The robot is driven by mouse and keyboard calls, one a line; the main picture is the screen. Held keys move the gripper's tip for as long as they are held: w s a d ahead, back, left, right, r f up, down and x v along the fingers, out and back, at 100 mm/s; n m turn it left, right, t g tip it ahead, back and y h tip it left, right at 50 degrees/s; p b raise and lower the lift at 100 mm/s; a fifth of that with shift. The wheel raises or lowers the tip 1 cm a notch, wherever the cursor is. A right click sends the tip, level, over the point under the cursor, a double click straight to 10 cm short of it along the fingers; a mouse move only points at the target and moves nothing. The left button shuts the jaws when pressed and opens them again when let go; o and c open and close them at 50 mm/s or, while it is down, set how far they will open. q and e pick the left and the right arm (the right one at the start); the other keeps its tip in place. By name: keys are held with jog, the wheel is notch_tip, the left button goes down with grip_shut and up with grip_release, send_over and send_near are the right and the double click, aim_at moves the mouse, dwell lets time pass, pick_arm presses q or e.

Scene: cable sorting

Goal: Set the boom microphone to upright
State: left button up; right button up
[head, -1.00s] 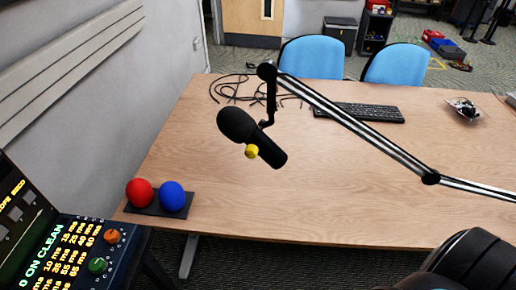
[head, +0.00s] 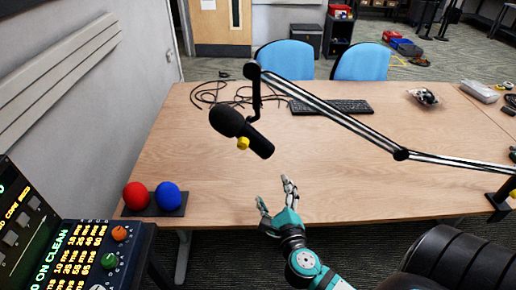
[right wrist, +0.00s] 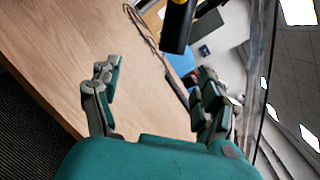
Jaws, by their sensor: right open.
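The black boom microphone (head: 241,132) hangs from the end of a black and silver boom arm (head: 340,118) above the table. It is tilted, with its rounded foam head up to the left and its body down to the right. A yellow knob (head: 243,143) is on its side. My right gripper (head: 274,190) is open and empty, below and to the right of the microphone, apart from it. In the right wrist view the microphone's dark lower end (right wrist: 176,30) shows beyond and above the open fingers (right wrist: 155,90). My left gripper is not in view.
A wooden table (head: 360,185) lies beneath, mostly clear in front. A keyboard (head: 332,107) and loose cables (head: 215,94) are at its back. Red (head: 135,196) and blue (head: 168,195) balls sit on a dark stand at the left. A control panel (head: 75,250) is at lower left.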

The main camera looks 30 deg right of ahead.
aim_at(262, 151)
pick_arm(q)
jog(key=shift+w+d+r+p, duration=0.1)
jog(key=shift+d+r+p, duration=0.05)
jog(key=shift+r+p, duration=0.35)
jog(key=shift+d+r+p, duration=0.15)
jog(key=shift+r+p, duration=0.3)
pick_arm(e)
jog(key=shift+n+t, duration=0.4)
jog(key=shift+n, duration=0.1)
jog(key=r+x, duration=0.1)
jog(key=x, duration=0.4)
jog(key=r+x, duration=0.1)
jog(key=x, duration=0.5)
jog(key=r+x, duration=0.1)
jog(key=x, duration=0.5)
jog(key=shift+d, duration=0.25)
jog(key=shift+c, duration=0.4)
jog(key=shift+f, duration=0.1)
grip_shut()
